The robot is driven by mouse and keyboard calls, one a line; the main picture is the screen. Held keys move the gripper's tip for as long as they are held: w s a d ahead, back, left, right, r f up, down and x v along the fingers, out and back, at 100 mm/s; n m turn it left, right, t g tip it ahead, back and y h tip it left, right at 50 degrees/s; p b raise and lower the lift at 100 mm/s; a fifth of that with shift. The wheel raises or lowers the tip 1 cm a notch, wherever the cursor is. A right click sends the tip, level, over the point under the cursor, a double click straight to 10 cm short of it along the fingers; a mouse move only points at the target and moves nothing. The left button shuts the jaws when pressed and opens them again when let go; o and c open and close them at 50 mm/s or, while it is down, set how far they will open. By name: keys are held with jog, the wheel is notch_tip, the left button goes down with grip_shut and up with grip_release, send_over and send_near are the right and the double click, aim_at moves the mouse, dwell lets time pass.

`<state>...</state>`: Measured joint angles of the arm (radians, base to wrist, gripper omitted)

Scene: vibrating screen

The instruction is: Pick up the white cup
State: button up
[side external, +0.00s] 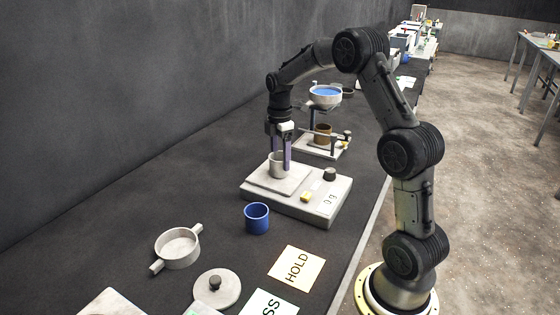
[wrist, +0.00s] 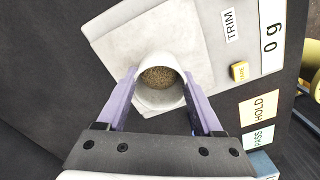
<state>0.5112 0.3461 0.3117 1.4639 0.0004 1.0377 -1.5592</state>
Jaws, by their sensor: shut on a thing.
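The white cup (side external: 277,165) is on or just above the pan of the scale (side external: 300,195) in the side external view. In the wrist view the cup (wrist: 160,99) holds brown granular material. My gripper (side external: 280,160) comes down from above with its two purple fingers on either side of the cup. In the wrist view the gripper (wrist: 160,102) is shut on the cup, and the cup sits between the fingertips. The scale's display (wrist: 270,38) reads 0 g. I cannot tell whether the cup's base touches the pan.
A blue cup (side external: 257,218) stands in front of the scale. A two-handled pan (side external: 178,248) and a round lid (side external: 216,288) lie at the near left. A HOLD card (side external: 297,268) lies near the table edge. A stand with a blue-topped bowl (side external: 325,96) is behind the scale.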

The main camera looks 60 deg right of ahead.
jog(key=shift+r, duration=0.35)
notch_tip(320, 180, up, 2)
jog(key=shift+r, duration=0.1)
jog(key=s+a+r, duration=0.2)
jog(key=s+r, duration=0.1)
jog(key=r, duration=0.2)
jog(key=shift+s, duration=0.25)
jog(key=s+a+r, duration=0.1)
jog(key=s, duration=0.2)
jog(key=s+a+r, duration=0.3)
jog(key=s+r, duration=0.1)
jog(key=s, duration=0.1)
jog(key=shift+s+a, duration=0.3)
jog(key=shift+a, duration=0.1)
jog(key=s+a+f, duration=0.3)
jog(key=a+f, duration=0.3)
jog(key=a, duration=0.3)
jog(key=s+a+f, duration=0.3)
jog(key=a+f, duration=0.2)
jog(key=a, duration=0.3)
jog(key=shift+a+f, duration=0.1)
jog(key=shift+f, duration=3.5)
jog(key=shift+f, duration=0.15)
